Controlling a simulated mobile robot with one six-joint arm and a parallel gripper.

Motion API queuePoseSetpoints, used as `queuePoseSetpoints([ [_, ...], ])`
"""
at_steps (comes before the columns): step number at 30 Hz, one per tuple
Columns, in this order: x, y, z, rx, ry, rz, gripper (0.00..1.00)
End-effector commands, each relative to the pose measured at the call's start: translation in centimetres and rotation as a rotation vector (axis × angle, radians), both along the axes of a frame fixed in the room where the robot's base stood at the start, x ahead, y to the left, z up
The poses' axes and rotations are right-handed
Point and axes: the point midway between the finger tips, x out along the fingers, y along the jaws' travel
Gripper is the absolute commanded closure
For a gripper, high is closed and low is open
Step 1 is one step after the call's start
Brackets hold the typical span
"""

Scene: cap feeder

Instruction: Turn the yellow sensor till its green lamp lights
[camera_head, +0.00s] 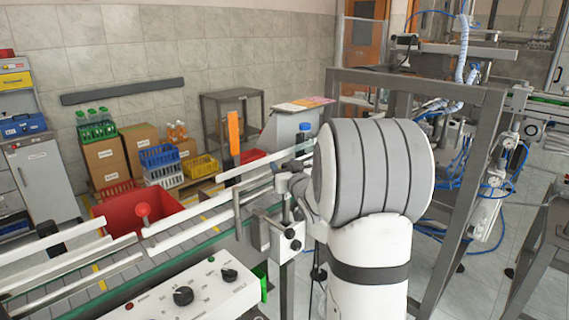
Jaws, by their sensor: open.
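I cannot make out the yellow sensor or a green lamp in this view. My white and grey arm (372,175) fills the middle right and hides what lies behind it. My gripper does not show; it may be hidden behind the arm. The conveyor (97,297) runs from the lower left toward the middle, with white guide rails (190,212) along it. An upright orange piece (233,132) on a dark mount stands beyond the rails; I cannot tell its function.
A control panel (190,296) with black knobs is at the bottom front. A red bin (130,222) stands behind the conveyor. A grey metal frame (470,170) with blue hoses is at the right. Crates and cardboard boxes (108,160) stand by the wall.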

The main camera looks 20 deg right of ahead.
Motion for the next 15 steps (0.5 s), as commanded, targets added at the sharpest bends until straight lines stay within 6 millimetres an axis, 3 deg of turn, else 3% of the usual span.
queuePoseSetpoints([
  [4, 1.09, -0.07, 0.00, 0.001, 0.001, -0.001, 0.54],
  [12, 1.24, -0.13, -0.03, 0.001, 0.001, -0.002, 0.54],
  [15, 1.23, -0.14, -0.03, 0.001, 0.001, -0.002, 0.61],
])
